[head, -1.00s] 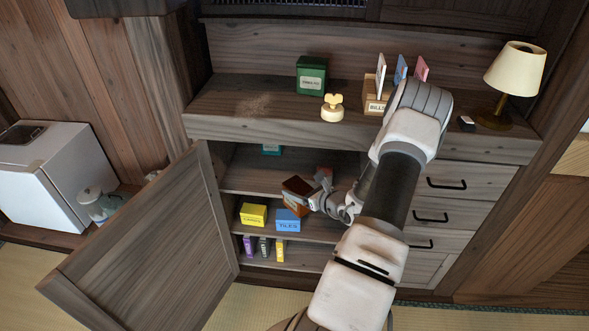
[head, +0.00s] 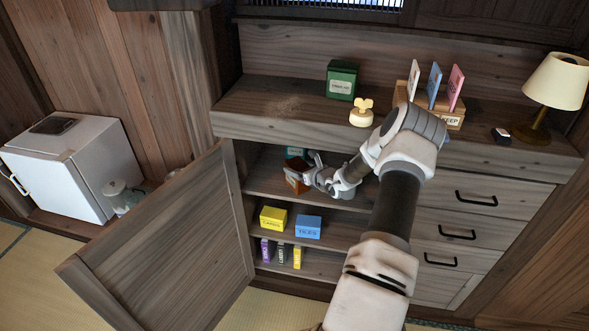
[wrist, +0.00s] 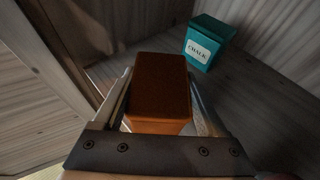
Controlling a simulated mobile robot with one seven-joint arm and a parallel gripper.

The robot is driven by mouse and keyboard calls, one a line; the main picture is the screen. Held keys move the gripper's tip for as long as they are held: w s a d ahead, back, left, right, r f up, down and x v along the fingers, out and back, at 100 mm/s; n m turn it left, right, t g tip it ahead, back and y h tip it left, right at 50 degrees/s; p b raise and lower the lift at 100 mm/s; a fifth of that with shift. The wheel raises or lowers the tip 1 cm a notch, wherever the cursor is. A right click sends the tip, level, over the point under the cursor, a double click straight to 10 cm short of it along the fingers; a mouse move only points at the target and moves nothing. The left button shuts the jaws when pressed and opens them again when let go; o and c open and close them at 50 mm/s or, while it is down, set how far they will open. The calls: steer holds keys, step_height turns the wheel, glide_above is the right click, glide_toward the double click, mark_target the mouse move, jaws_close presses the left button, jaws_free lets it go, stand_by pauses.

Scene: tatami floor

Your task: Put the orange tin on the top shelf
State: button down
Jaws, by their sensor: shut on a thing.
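The orange tin (head: 294,180) is brown-orange and boxy, and it sits between the fingers of my gripper (head: 306,172). In the wrist view the tin (wrist: 160,88) fills the space between both fingers, with its dark top facing the camera. My gripper is shut on it inside the open cabinet, at the level of the top shelf (head: 262,182). A teal tin labelled CHALK (wrist: 207,48) stands on that shelf, beyond and to the right of the held tin in the wrist view. I cannot tell whether the held tin touches the shelf.
The cabinet door (head: 165,245) stands open at the left. A yellow tin (head: 273,218) and a blue tin (head: 308,227) stand on the shelf below, with several small items on the bottom. A green tin (head: 341,80), cream object (head: 361,112) and lamp (head: 556,82) stand on the counter.

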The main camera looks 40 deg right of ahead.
steer(key=x, duration=0.2)
steer(key=shift+w+f+b, duration=0.1)
steer(key=shift+w+b, duration=0.2)
steer(key=shift+b, duration=0.05)
steer(key=shift+f, duration=0.2)
steer(key=shift+f, duration=0.1)
jaws_free()
steer(key=shift+f, duration=0.1)
steer(key=shift+s+r, duration=0.2)
steer(key=shift+r, duration=0.1)
steer(key=p+v, duration=0.1)
steer(key=v, duration=0.3)
steer(key=shift+s+r, duration=0.1)
steer(key=shift+s, duration=0.15)
steer(key=s+a+p, duration=0.1)
steer(key=s+p, duration=0.1)
steer(key=s, duration=1)
